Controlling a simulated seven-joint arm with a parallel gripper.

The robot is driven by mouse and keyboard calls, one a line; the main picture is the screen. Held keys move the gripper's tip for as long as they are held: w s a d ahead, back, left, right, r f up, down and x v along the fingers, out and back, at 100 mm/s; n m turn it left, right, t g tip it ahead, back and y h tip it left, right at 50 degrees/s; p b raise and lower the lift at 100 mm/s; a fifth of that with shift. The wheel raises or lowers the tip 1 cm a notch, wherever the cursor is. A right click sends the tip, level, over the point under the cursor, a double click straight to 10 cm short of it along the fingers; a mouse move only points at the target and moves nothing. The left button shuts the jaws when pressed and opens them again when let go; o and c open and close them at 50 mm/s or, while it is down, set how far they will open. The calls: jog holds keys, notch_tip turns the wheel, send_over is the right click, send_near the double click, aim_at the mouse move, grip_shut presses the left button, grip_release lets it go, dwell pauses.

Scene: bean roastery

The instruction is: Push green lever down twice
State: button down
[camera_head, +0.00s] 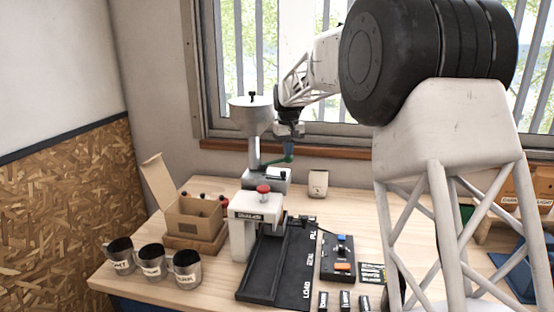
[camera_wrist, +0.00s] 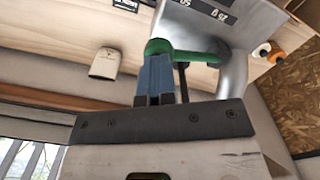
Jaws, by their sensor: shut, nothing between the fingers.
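The green lever (camera_head: 272,162) sticks out to the right from the metal hopper machine (camera_head: 252,118) at the back of the table. In the wrist view the lever (camera_wrist: 198,56) runs from the grey machine body (camera_wrist: 240,25) to a rounded green end at my fingertips. My gripper (camera_head: 289,155) is at the lever's outer end. In the wrist view its blue fingers (camera_wrist: 155,72) are together with nothing held between them. They overlap the lever's end, and I cannot tell whether they touch it. The lever looks about level.
A small beige device (camera_head: 318,184) stands right of the machine. In front are a white press with a red knob (camera_head: 263,188), a black tray (camera_head: 280,262) and a control box (camera_head: 339,258). A cardboard box (camera_head: 195,215) and metal mugs (camera_head: 152,262) are at left. The window (camera_head: 270,60) is behind.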

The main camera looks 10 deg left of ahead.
jog(key=shift+f, duration=1.3)
jog(key=shift+r, duration=3.05)
